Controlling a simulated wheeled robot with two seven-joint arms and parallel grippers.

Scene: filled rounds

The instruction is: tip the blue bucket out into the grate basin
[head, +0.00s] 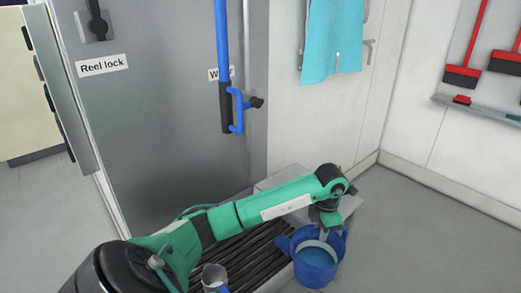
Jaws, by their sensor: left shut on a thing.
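The blue bucket (316,280) is at lower middle right, with a pale blue filling (317,257) showing inside. It looks roughly upright, mouth up. My left gripper (328,220) reaches over from the left and is shut at the bucket's far upper side; the exact grip is partly hidden. The grate basin (252,250), with dark slats and a pale rim, lies below and left of the bucket, partly behind my left arm. The bucket overlaps the basin's right edge in the picture; I cannot tell its height.
A steel panel (165,120) with a blue pipe and valve (238,110) rises behind. A teal cloth (333,40) hangs on the wall. Floor (420,230) at right is clear.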

